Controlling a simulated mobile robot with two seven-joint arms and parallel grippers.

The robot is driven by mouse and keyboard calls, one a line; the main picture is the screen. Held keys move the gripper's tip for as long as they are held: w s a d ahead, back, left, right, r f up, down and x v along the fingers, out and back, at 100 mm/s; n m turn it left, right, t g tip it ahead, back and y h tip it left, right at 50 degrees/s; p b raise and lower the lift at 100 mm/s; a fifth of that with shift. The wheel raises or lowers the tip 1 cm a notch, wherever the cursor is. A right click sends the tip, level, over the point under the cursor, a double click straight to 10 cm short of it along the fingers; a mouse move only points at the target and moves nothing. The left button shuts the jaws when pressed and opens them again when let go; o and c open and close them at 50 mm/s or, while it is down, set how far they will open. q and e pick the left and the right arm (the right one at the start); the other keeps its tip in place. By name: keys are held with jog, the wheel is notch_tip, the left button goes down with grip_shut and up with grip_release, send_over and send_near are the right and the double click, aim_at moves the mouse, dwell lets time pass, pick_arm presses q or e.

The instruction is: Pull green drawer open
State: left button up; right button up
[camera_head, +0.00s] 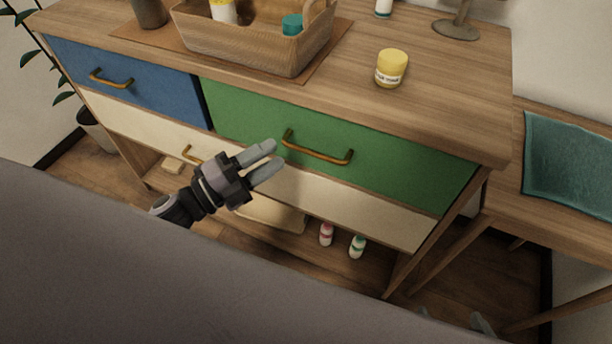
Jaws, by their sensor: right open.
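The green drawer (400,165) is the upper right drawer of a wooden dresser and looks shut, its front in line with the blue one. Its brass bar handle (318,153) runs across the front. My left gripper (276,157) is open, its two grey fingers apart with nothing between them. It is just left of and slightly below the handle's left end, and does not hold it. Of my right gripper (455,320), only two fingertips show at the bottom right edge. They are far apart, low and away from the drawer.
A blue drawer (125,85) is at left and cream drawers (350,210) lie below. Small bottles (357,246) are under the dresser. A side table (545,215) stands at right. A grey surface (150,290) fills the foreground.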

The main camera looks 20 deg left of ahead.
pick_arm(q)
jog(key=w+d+f+m+g+h+b, duration=0.1)
jog(key=w+d+m+g+h+b, duration=0.1)
jog(key=d+m, duration=0.4)
jog(key=shift+w+f+g+h, duration=0.2)
jog(key=shift+w+g+h, duration=0.2)
jog(key=shift+w+g, duration=0.55)
pick_arm(e)
jog(key=shift+w+a+f, duration=0.1)
jog(key=shift+w+f, duration=0.05)
jog(key=shift+f, duration=0.5)
jog(key=shift+w+f, duration=0.15)
jog(key=shift+f, duration=0.5)
pick_arm(q)
jog(key=shift+w+d+t, duration=0.1)
jog(key=shift+w+t, duration=0.15)
grip_shut()
